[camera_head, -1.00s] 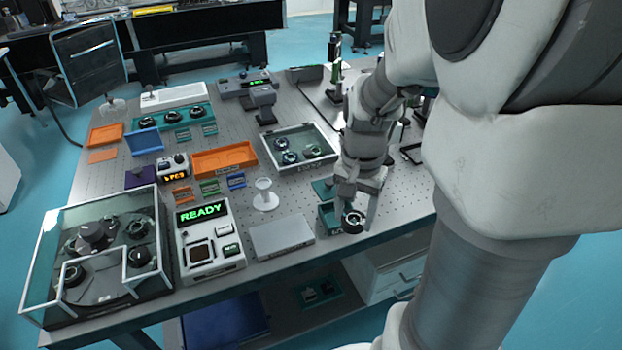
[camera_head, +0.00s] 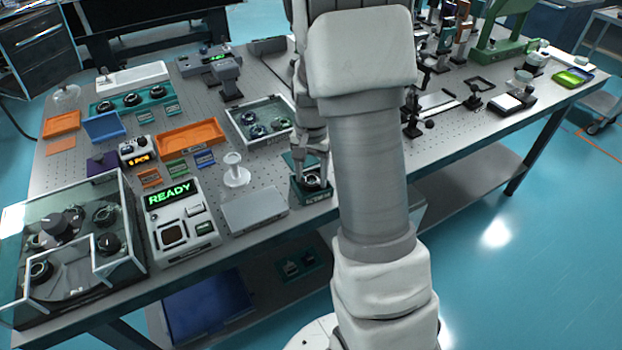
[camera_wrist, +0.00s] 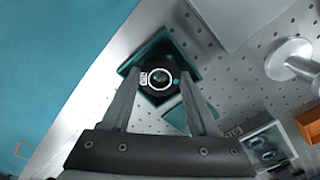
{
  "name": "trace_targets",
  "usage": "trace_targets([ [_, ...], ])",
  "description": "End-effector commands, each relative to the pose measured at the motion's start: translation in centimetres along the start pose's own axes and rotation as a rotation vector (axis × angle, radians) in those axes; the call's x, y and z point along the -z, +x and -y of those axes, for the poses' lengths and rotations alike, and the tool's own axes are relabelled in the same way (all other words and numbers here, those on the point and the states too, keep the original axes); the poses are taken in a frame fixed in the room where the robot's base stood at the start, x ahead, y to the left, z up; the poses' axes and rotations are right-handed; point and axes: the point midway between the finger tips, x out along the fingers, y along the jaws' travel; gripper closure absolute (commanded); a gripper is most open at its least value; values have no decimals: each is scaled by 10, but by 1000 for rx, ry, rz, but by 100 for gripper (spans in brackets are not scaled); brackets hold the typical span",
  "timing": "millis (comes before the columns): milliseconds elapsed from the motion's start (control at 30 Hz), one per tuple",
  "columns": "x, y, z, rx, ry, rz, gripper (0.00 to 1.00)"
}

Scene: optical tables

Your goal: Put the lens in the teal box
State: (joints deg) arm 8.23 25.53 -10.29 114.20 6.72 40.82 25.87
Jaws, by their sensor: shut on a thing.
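The lens (camera_head: 311,181), a dark round piece with a pale ring, is between the fingers of my gripper (camera_head: 312,174). My gripper is shut on it. In the wrist view the lens (camera_wrist: 160,78) lies between the two fingertips (camera_wrist: 160,82), within the outline of the teal box (camera_wrist: 181,47). In the head view the small teal box (camera_head: 312,196) stands near the table's front edge, with the lens at its open top. I cannot tell whether the lens touches the box floor. My arm hides part of the area to the right.
A flat grey box (camera_head: 254,211) stands just left of the teal box, and a white pedestal (camera_head: 236,172) behind that. A glass-topped tray (camera_head: 262,122) holding lenses sits farther back. A READY device (camera_head: 180,220) and a glass enclosure (camera_head: 70,245) stand at the left.

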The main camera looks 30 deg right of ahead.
Motion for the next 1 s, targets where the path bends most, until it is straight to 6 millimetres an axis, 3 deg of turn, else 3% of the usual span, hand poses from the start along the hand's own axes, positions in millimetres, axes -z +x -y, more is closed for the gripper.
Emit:
trace_targets([
  [100,0,13,0,-1,0,1,100],
  [433,0,16,0,0,0,0,100],
  [467,0,15,0,0,0,0,36],
  [500,0,15,0,0,0,0,29],
  [833,0,14,0,0,0,0,27],
  [1000,0,-2,0,2,-1,-2,27],
])
